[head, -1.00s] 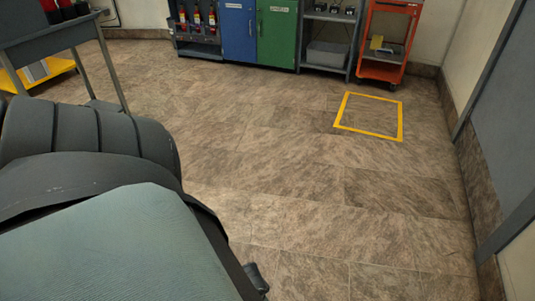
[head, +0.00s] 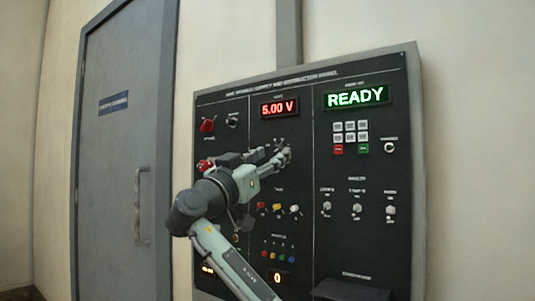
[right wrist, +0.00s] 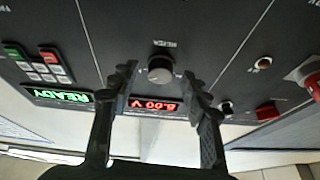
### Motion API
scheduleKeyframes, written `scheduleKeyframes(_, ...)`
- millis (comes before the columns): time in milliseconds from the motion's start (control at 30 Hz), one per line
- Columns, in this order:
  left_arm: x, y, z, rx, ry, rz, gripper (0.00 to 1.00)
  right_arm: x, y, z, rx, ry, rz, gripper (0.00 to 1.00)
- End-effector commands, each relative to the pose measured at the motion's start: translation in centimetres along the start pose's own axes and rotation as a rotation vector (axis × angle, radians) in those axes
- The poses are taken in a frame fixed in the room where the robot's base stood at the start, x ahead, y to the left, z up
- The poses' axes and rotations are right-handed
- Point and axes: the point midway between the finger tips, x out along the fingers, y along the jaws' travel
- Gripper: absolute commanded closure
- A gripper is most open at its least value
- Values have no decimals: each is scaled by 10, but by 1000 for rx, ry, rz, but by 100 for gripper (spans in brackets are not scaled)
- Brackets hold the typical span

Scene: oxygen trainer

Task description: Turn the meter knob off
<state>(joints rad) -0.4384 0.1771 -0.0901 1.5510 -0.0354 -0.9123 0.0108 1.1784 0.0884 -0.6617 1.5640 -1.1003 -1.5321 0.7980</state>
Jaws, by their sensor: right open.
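The meter knob (right wrist: 160,68) is a round black knob with a light face on the dark control panel (head: 340,120). In the right wrist view it sits between the two fingers of my right gripper (right wrist: 160,76), with gaps on both sides. My right gripper (head: 279,153) is open and reaches to the panel just below the red "5.00 V" display (head: 279,107); this display also shows upside down in the wrist view (right wrist: 155,105). In the head view the gripper largely hides the knob. The knob's setting is too small to read. My left gripper is not in view.
A green "READY" display (head: 356,96), a keypad (head: 350,131) and several small knobs are on the panel's right part. A red switch (head: 207,125) is at upper left. A ledge (head: 350,290) juts out at the bottom. A grey door (head: 125,150) stands to the left.

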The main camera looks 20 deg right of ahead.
Motion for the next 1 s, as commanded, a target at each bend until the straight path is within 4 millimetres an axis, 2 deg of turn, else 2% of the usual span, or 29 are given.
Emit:
scheduleKeyframes(300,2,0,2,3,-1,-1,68,2,0,0,0,0,0,54)
scheduleKeyframes(667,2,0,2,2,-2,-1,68,2,0,0,0,-1,0,99)
scheduleKeyframes(1000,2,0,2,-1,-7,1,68,1,0,1,-35,-4,-15,100)
